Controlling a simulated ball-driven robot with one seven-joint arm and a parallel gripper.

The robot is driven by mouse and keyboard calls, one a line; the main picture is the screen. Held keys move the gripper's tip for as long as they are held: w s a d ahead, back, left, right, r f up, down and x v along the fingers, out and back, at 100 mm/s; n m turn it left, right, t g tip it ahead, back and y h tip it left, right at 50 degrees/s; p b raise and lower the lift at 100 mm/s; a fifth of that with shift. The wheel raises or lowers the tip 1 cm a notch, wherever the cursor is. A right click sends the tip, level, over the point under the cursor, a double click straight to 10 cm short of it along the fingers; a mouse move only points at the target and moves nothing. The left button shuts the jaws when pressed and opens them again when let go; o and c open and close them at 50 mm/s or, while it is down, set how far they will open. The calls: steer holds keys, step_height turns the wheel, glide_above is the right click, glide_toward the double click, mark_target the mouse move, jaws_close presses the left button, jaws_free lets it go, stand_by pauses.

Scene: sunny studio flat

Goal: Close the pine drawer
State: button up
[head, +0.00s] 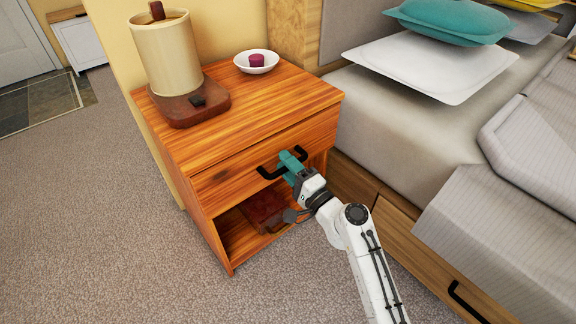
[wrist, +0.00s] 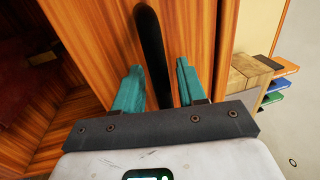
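The pine drawer (head: 232,177) is the upper front of an orange-brown wooden nightstand, with a black bar handle (head: 268,173). Its front looks close to flush with the cabinet; I cannot tell whether a small gap remains. My gripper (head: 290,160) is at the right part of the handle, its teal fingers near the drawer front. In the wrist view, the black handle (wrist: 152,50) runs between the two fingers of my gripper (wrist: 158,85). The fingers are apart, with a visible gap on the right side of the handle. Contact is unclear.
On the nightstand top (head: 285,92) stand a lamp (head: 168,55) and a white bowl (head: 257,69) with a dark red item. The open shelf below holds a dark red-brown object (head: 262,208). A bed (head: 405,105) stands close on the right. Carpet (head: 110,220) at left is clear.

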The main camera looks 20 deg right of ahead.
steer(key=v, duration=1)
steer(key=shift+s+p, duration=0.4)
steer(key=shift+d+f, duration=0.1)
steer(key=shift+d, duration=0.05)
